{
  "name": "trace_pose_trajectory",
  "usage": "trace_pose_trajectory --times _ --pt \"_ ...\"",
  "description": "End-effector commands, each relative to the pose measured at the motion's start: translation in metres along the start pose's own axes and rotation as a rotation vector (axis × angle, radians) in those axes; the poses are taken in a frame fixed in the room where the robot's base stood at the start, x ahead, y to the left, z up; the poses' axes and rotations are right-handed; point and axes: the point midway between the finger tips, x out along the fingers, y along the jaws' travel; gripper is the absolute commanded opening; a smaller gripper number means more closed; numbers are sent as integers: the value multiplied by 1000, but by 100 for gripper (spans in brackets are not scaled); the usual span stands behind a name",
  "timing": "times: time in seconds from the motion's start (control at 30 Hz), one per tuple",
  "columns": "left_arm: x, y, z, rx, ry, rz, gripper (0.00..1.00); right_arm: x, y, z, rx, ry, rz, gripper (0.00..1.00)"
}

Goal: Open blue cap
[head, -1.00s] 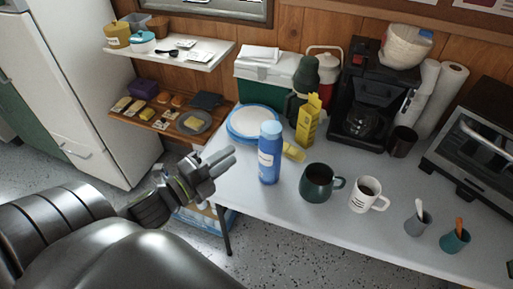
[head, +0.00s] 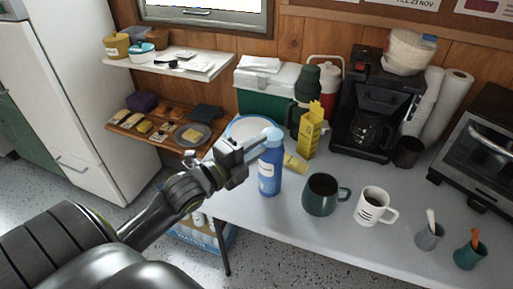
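A blue bottle (head: 269,177) with a white label stands upright on the grey table, near its left end. Its lighter blue cap (head: 273,144) is on top, partly hidden by my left gripper (head: 266,139). The gripper reaches in from the left at cap height, its fingers across the cap. I cannot tell whether they touch it or how far apart they are. My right gripper is not in view.
A yellow carton (head: 311,131) and a dark green flask (head: 303,95) stand behind the bottle. A plate (head: 243,127) lies behind the gripper. A green mug (head: 320,195) and a white mug (head: 373,207) stand to the right. The table front is clear.

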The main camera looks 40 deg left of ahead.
Motion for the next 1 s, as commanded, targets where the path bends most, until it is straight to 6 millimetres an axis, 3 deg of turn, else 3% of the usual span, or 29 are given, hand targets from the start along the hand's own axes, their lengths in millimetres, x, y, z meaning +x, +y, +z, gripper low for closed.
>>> trace_pose_trajectory --times 0.3,0.5,0.77,1.0 --pt "2 0 0 -1 0 1 25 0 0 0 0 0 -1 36" --pt "2 0 0 -1 0 0 0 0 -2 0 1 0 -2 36" --pt "2 0 0 -1 0 3 0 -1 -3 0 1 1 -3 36" --pt "2 -10 0 -10 0 54 0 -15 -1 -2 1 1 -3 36"
